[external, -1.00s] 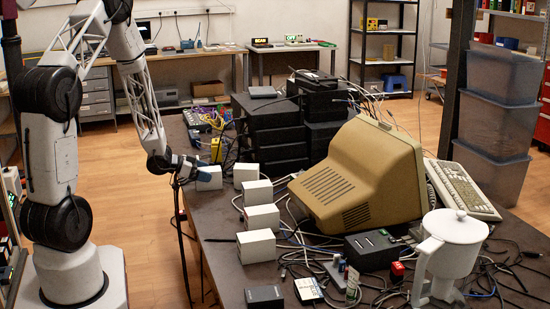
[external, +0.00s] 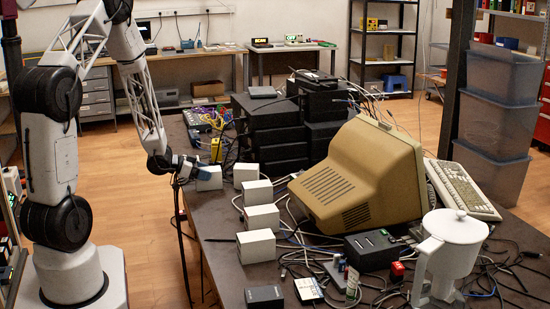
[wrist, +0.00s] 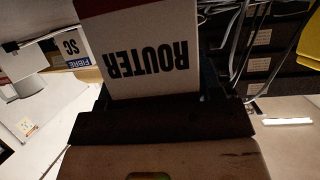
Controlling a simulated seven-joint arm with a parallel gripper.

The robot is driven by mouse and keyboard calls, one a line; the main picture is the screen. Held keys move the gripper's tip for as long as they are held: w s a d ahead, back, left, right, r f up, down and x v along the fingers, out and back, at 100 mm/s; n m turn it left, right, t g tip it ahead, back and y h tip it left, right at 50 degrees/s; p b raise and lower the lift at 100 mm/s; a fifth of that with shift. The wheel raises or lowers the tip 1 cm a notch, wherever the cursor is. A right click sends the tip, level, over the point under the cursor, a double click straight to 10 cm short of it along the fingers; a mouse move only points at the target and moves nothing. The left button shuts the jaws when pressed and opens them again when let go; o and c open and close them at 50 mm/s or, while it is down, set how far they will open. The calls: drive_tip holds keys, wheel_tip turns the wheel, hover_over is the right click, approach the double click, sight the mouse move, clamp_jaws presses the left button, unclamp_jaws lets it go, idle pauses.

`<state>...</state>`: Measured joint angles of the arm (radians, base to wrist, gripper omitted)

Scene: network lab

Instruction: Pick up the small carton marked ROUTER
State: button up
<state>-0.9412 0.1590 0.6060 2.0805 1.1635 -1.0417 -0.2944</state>
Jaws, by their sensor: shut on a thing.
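The small white carton marked ROUTER (wrist: 145,58) fills the upper middle of the wrist view, its black lettering upside down and a dark red band at its top edge. In the external view the same carton (external: 209,178) is at the left end of a group of small white cartons. My gripper (external: 190,170) is at its left side and is shut on it. The wrist view shows the dark gripper parts (wrist: 160,122) against the carton. Whether the carton's base touches the table cannot be told.
Several similar white cartons (external: 257,192) stand close by to the right on the dark table (external: 222,262). Another carton marked FIBRE SC (wrist: 75,50) is beside it in the wrist view. Black stacked devices (external: 275,135), cables and a beige monitor (external: 360,170) crowd the table.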

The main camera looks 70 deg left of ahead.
drive_tip(key=shift+r, duration=0.15)
drive_tip(key=shift+r, duration=4.95)
drive_tip(key=shift+d, duration=0.1)
